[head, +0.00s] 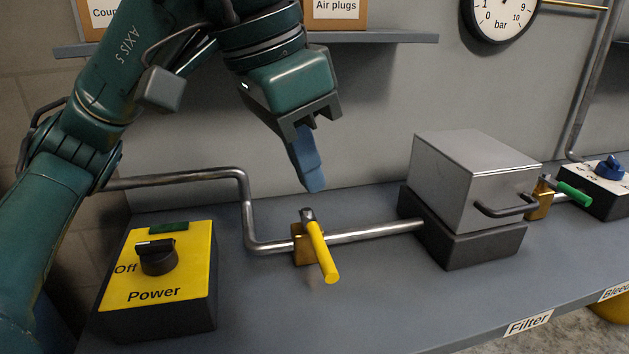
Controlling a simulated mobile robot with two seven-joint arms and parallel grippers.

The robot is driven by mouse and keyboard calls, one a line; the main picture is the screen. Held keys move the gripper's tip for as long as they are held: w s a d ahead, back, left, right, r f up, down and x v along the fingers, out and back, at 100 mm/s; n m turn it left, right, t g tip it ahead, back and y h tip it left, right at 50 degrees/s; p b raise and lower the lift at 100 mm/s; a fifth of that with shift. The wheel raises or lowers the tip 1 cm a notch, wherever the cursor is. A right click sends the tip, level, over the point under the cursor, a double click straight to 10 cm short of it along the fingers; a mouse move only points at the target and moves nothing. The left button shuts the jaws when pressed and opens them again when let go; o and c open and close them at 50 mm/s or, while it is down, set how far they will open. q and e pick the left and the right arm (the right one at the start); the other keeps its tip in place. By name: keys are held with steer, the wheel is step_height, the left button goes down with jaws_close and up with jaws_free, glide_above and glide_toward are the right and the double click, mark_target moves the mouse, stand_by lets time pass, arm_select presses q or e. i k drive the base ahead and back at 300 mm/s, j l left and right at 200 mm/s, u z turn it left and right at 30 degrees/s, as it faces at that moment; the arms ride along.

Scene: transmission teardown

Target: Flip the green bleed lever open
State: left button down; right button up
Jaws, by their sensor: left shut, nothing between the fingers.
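The green bleed lever (574,193) is at the right of the head view, on a brass valve (540,199) between the grey filter box and a box with a blue knob. The lever points toward the lower right. My left gripper (314,188) is shut and empty, with its blue fingers pointing down. It hangs above the pipe and the yellow lever (322,250), well to the left of the green lever, and appears apart from everything. My right gripper is not in view.
The grey filter box (470,174) with a front handle stands between my left gripper and the green lever. A yellow power box (161,273) with a black knob reading Off is at the left. A box with a blue knob (609,169) is at the far right. The bench front is clear.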

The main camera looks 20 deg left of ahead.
mark_target(575, 195)
steer(key=k+l, duration=0.15)
steer(key=l, duration=0.15)
steer(key=k+l, duration=0.1)
steer(key=l, duration=0.25)
steer(key=k+l, duration=0.15)
steer(key=l, duration=0.15)
steer(key=k+l, duration=0.1)
steer(key=l, duration=0.25)
